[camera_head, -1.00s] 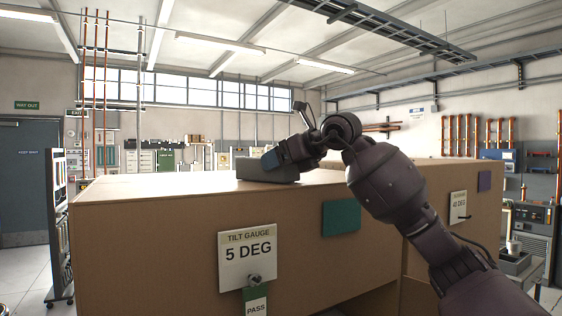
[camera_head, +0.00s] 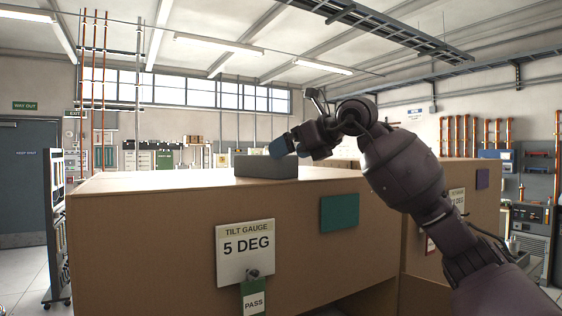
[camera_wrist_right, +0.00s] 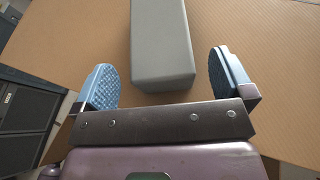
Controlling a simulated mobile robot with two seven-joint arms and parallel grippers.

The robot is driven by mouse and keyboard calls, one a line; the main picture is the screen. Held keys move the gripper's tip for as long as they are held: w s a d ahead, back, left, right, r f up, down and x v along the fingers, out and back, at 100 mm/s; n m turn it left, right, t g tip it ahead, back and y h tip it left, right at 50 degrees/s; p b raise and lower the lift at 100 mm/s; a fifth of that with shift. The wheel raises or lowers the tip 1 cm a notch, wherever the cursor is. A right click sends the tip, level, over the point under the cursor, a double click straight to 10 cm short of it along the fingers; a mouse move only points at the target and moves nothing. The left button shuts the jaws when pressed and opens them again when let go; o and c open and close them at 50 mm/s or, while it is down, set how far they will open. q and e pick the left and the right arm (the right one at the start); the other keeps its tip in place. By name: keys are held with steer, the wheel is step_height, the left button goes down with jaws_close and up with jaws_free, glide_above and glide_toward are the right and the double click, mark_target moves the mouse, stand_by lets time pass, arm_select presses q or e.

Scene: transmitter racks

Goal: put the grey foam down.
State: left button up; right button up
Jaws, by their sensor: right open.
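The grey foam (camera_head: 265,167) is a rectangular block lying flat on top of the cardboard box (camera_head: 140,203) in the head view. In the right wrist view the foam (camera_wrist_right: 162,45) rests between and ahead of the two blue-padded fingers. My right gripper (camera_wrist_right: 167,82) is open, with a gap between each finger and the foam. In the head view my right gripper (camera_head: 283,146) is just above and to the right of the foam. My left gripper is not in view.
The box front carries a "TILT GAUGE 5 DEG" card (camera_head: 245,252), a green PASS tag (camera_head: 254,299) and a teal square (camera_head: 340,213). Another box (camera_head: 478,212) stands to the right. The box top left of the foam is clear.

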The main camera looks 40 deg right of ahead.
steer(key=b+v, duration=0.2)
steer(key=v, duration=0.6)
steer(key=shift+a, duration=0.1)
stand_by(0.4)
